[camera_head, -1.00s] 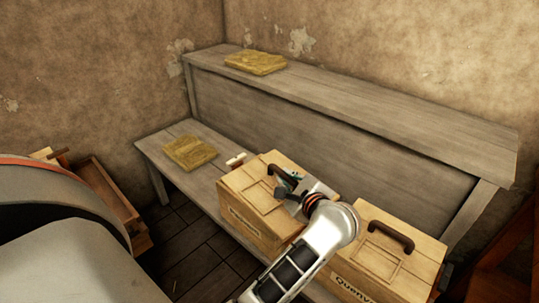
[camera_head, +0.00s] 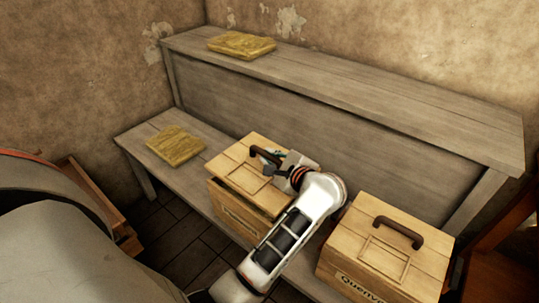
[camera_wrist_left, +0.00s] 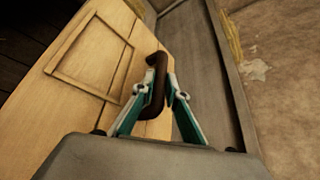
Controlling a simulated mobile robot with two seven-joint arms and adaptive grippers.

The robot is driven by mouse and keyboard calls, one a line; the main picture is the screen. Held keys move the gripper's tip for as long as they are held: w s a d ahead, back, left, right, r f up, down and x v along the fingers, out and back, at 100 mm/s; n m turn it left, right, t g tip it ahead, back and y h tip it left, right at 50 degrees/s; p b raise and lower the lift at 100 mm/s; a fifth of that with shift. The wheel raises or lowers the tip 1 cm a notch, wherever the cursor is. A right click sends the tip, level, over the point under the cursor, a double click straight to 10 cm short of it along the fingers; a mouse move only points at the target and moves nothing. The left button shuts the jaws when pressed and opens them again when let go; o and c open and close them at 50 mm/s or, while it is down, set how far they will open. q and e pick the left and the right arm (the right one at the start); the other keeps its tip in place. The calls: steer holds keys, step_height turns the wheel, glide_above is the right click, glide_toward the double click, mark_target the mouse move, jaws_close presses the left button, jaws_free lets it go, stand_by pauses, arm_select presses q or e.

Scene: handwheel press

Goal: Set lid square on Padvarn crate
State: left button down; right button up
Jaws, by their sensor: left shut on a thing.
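A wooden lid (camera_head: 240,177) with a dark handle (camera_head: 257,152) is over the left wooden crate (camera_head: 232,212). A dark gap shows under the lid's front edge, so it is not seated flush there. The crate's label is too small to read and partly covered. My left gripper (camera_head: 272,158) is shut on the handle. In the left wrist view the handle (camera_wrist_left: 155,72) stands between the fingers, with the lid's framed panel (camera_wrist_left: 90,50) to the left. The crate's right side is hidden behind my arm. My right gripper is not in view.
A straw-coloured slab (camera_head: 176,146) lies on the bench's left part, another (camera_head: 242,45) on the upper shelf (camera_head: 350,85). A wooden box (camera_head: 95,205) is lower left.

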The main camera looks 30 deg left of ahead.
arm_select(q)
steer(key=shift+f+b, duration=0.6)
steer(key=shift+f, duration=1.35)
steer(key=shift+f+b, duration=0.35)
steer(key=shift+b, duration=0.2)
steer(key=shift+r, duration=0.15)
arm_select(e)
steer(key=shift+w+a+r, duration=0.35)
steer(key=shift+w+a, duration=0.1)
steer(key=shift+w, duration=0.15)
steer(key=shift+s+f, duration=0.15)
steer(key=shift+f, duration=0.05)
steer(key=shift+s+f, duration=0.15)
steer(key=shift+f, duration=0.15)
arm_select(q)
steer(key=shift+f, duration=0.2)
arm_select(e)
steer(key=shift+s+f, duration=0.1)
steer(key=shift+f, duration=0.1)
arm_select(q)
steer(key=shift+b, duration=0.3)
